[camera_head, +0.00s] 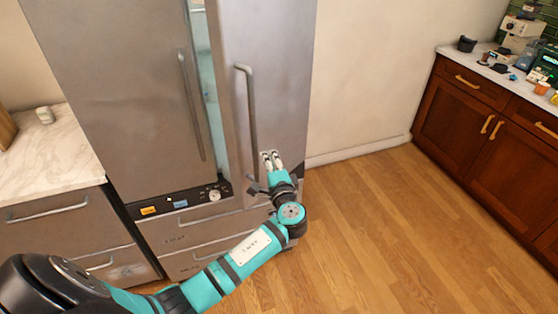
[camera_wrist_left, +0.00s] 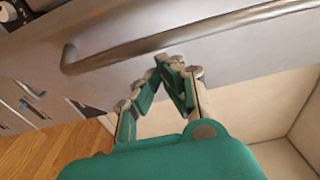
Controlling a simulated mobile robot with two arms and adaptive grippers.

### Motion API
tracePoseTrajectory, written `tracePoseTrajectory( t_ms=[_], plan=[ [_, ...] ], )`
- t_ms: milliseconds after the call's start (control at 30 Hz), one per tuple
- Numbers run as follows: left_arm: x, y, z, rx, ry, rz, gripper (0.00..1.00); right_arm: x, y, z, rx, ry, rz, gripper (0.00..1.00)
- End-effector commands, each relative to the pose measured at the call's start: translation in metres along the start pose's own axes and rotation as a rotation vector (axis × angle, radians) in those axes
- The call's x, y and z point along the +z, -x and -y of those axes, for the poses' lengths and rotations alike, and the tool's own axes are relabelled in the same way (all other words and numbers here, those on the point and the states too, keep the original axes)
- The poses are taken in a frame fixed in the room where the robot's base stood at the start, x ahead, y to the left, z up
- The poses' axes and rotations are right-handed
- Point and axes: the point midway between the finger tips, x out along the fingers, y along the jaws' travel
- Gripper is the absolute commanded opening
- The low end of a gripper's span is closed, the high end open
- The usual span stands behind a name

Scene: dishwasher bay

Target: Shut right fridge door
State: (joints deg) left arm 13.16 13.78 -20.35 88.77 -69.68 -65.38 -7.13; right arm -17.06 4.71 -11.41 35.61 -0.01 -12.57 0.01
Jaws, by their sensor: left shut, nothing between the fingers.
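The right fridge door (camera_head: 282,85) is grey steel and stands partly open, with a gap on its left side in the head view. Its long bar handle (camera_head: 252,120) runs up and down. The left fridge door (camera_head: 130,90) looks shut. My left gripper (camera_head: 271,158) is shut and empty, at the right door's lower part, just right of the handle's lower end. In the left wrist view the gripper (camera_wrist_left: 172,62) points at the door face (camera_wrist_left: 230,65), just beside the handle (camera_wrist_left: 160,42). I cannot tell whether the fingertips touch the door. My right gripper is not in view.
Drawers (camera_head: 190,259) sit below the fridge doors. A marble counter (camera_head: 45,155) is at the left. A wooden cabinet (camera_head: 480,125) with items on its top is at the right. The wooden floor (camera_head: 370,220) between is clear.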

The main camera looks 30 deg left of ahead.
Motion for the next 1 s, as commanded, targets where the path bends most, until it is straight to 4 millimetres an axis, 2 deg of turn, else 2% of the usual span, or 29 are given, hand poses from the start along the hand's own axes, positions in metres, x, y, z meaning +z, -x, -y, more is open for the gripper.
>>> tracePoseTrajectory(
  t_ms=[667,1000],
  plan=[
    [0.01,-0.007,-0.001,0.001,-0.001,-0.018,0.0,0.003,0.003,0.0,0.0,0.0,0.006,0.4],
    [0.039,-0.034,-0.001,-0.002,-0.005,-0.125,0.0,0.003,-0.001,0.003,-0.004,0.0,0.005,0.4]
  ],
)
